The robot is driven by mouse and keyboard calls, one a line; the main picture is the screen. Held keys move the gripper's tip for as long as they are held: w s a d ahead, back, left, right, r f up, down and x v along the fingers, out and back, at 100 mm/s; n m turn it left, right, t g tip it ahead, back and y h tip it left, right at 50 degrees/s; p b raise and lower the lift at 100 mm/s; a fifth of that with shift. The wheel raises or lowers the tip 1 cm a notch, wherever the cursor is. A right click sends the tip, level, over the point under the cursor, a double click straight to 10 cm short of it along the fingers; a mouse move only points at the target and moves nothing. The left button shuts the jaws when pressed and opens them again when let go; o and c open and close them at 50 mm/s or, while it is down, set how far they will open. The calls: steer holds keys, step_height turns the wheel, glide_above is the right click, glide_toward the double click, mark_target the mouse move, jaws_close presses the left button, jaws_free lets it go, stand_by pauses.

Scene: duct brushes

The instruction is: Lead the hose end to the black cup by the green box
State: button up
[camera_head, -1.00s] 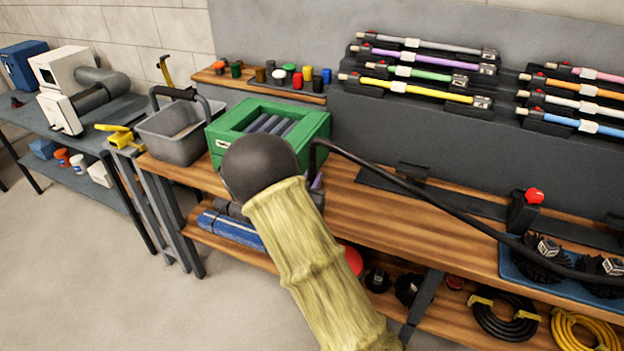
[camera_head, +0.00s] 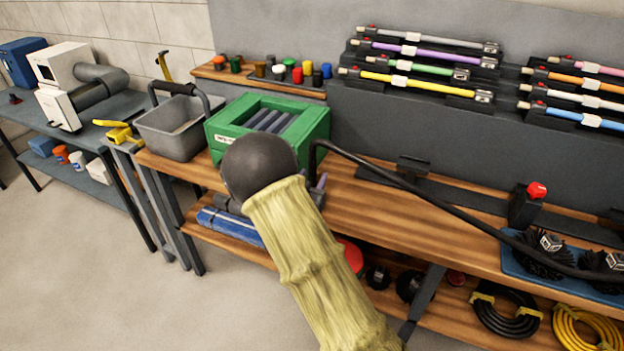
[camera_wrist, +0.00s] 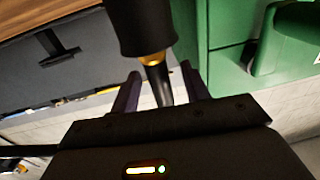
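The black hose (camera_head: 420,190) runs from the right end of the bench, arches up and drops behind my forearm beside the green box (camera_head: 313,127). In the wrist view my gripper (camera_wrist: 160,78) has its two dark fingers on either side of the thin hose, just below the black hose end (camera_wrist: 142,25) with its brass ring. They look closed on it, though contact is not clear. In the head view my arm hides most of the gripper. The green box fills the upper right of the wrist view (camera_wrist: 225,65). I cannot make out the black cup for certain.
Several small coloured pots (camera_head: 297,75) stand on the back ledge. A grey basket (camera_head: 172,140) is left of the green box. A blue tray (camera_head: 513,268) with dark brushes and a red-topped post (camera_head: 536,190) are at right.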

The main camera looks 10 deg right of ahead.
steer(key=v, duration=1.7)
steer(key=shift+a+b, duration=0.2)
steer(key=shift+b, duration=0.25)
steer(key=shift+s, duration=0.1)
